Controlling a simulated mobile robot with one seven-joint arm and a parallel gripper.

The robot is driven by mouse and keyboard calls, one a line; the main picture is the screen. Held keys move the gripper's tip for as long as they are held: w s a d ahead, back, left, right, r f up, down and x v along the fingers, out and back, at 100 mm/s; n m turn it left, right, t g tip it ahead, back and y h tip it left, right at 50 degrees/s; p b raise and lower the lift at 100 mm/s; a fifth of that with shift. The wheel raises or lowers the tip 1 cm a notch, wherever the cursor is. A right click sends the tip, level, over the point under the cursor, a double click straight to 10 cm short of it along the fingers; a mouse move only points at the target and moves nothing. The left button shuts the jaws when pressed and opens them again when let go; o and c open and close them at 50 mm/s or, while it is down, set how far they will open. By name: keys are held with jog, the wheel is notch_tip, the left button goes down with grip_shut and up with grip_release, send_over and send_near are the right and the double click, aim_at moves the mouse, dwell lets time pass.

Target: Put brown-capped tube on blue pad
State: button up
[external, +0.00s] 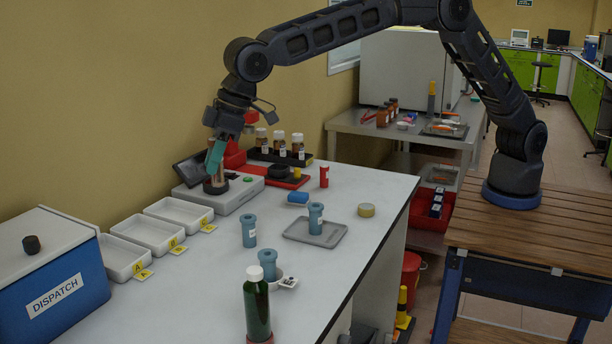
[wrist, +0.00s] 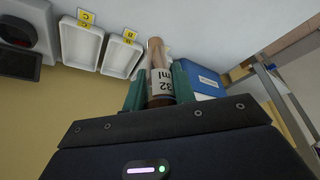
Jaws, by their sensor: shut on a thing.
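My gripper (external: 215,160) is over the white device at the back left of the bench. Its teal fingers also show in the wrist view (wrist: 158,88). They are shut on a tube (wrist: 158,55) with a label reading "32 ml" and a dark brown end between the fingers. In the external view the tube's lower part (external: 215,187) shows brown just under the fingers; I cannot tell whether it touches the device. A small blue pad-like block (external: 297,198) lies on the bench to the right of my gripper.
White trays (external: 150,232) and the blue dispatch box (external: 60,285) stand at left. Blue-grey cylinders (external: 249,230), a grey tray (external: 300,236) and a green bottle (external: 257,305) stand in front. White-capped brown bottles (external: 279,145) stand behind. The white device (external: 235,192) is under my gripper.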

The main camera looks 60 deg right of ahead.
jog(key=shift+d+r, duration=0.1)
jog(key=shift+r, duration=0.1)
jog(key=w+d+r+m, duration=0.1)
jog(key=w+d, duration=0.1)
jog(key=d, duration=0.7)
jog(key=w+d+r, duration=0.1)
jog(key=d+r, duration=0.1)
jog(key=d, duration=0.7)
jog(key=m, duration=0.1)
send_over(297, 194)
jog(key=shift+h, duration=0.3)
notch_tip(297, 194, down, 20)
jog(key=shift+r, duration=0.1)
jog(key=o, duration=1)
